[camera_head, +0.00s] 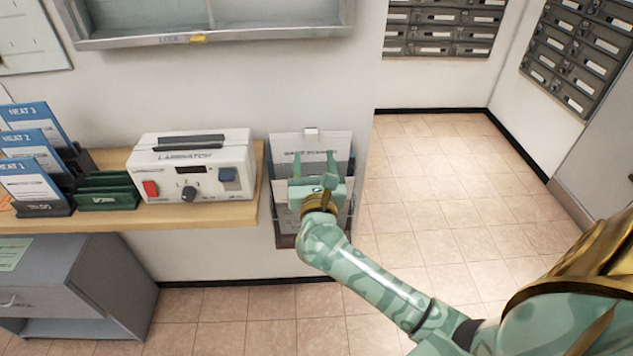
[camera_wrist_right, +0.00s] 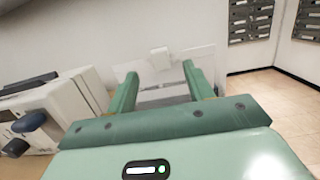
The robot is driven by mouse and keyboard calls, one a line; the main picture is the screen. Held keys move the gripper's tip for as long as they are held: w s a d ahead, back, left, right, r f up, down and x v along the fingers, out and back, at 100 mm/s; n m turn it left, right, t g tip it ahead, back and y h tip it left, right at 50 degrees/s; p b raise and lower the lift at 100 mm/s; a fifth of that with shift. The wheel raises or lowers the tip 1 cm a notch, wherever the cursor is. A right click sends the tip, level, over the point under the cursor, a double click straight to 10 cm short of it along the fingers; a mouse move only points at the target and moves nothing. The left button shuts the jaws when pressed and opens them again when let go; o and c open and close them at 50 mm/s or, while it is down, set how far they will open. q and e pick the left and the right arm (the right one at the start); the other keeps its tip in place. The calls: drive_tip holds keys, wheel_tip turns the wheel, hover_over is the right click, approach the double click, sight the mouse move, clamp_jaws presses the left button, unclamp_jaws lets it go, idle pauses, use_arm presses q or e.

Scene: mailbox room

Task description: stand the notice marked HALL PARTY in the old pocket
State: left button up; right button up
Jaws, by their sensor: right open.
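My right gripper (camera_head: 314,163) is open in front of a wall rack (camera_head: 284,241) that hangs right of the shelf. A pale sheet (camera_head: 340,144) stands upright in the rack's upper part, with a small white clip (camera_head: 311,134) at its top edge. Its heading is too blurred to read, and the fingers cover part of it. In the right wrist view the open fingers (camera_wrist_right: 158,72) reach toward the sheet (camera_wrist_right: 205,55), with nothing clearly held between them. Another pale sheet (camera_head: 284,217) shows lower in the rack. I cannot read HALL PARTY or an old-pocket label. My left gripper is not in view.
A white laminator (camera_head: 190,165) stands on the wooden shelf (camera_head: 200,213) just left of the rack. Left of it are green holders (camera_head: 108,199) and blue-topped cards marked HEAT (camera_head: 30,180). A grey cabinet (camera_head: 70,285) stands below. The tiled floor at right is clear.

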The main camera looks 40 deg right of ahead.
drive_tip(key=v, duration=1.5)
drive_tip(key=shift+s, duration=0.15)
drive_tip(key=shift+a+f, duration=0.15)
